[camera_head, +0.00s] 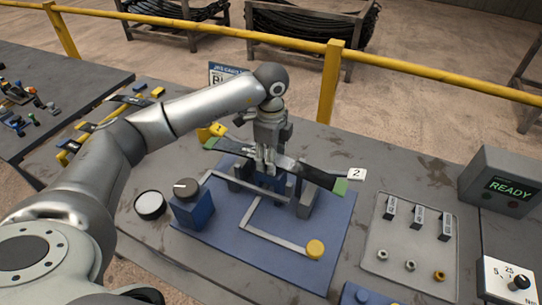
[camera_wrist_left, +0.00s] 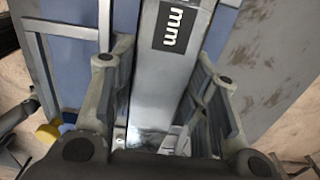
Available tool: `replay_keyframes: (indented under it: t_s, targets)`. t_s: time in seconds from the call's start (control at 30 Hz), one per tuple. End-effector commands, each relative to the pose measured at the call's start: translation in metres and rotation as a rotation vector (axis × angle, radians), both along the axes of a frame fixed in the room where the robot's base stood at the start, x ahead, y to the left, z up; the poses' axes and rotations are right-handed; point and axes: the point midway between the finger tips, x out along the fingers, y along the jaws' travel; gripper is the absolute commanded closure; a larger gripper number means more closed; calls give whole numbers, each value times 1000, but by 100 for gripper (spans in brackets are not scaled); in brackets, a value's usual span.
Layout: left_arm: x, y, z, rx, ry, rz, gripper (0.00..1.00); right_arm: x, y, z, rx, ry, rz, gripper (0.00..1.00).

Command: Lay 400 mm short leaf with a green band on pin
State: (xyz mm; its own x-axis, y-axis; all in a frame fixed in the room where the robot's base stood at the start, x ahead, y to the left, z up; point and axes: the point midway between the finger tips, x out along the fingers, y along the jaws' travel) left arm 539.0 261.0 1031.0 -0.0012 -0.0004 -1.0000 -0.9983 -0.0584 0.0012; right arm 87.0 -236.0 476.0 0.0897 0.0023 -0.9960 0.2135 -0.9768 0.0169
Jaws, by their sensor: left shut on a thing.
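A long, dark, slightly bowed leaf with green ends (camera_head: 318,175) lies across the blue fixture in the head view, one end at the far left and the other at the near right. My left gripper (camera_head: 266,163) comes down from above and is shut on the leaf near its middle. In the left wrist view the leaf (camera_wrist_left: 165,85) runs between the two fingers (camera_wrist_left: 160,125) and shows a dark label reading "mm". The fixture's blue plate (camera_head: 325,240) carries upright grey blocks (camera_head: 306,200) under the leaf. The pin is hidden; I cannot tell whether the leaf touches it. My right gripper is not in view.
A blue box with a black knob (camera_head: 190,205) and a round white-topped button (camera_head: 150,205) stand left of the fixture. A grey tray (camera_head: 385,235) with tags and nuts and a READY box (camera_head: 505,185) are at right.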

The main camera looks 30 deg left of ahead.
Motion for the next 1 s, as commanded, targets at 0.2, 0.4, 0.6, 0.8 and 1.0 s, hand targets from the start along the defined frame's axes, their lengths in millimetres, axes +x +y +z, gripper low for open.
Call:
replay_keyframes:
  t_s: [0.2,0.4,0.6,0.8,1.0]
  targets:
    - [1,0,-3,-2,-5,0,87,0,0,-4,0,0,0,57]
    - [1,0,-7,-2,-5,0,87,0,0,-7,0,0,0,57]
    - [1,0,-12,-2,-5,0,87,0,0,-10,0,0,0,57]
    - [1,0,-16,-2,-5,0,87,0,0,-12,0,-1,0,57]
    - [1,0,-18,-2,-5,0,53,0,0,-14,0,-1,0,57]
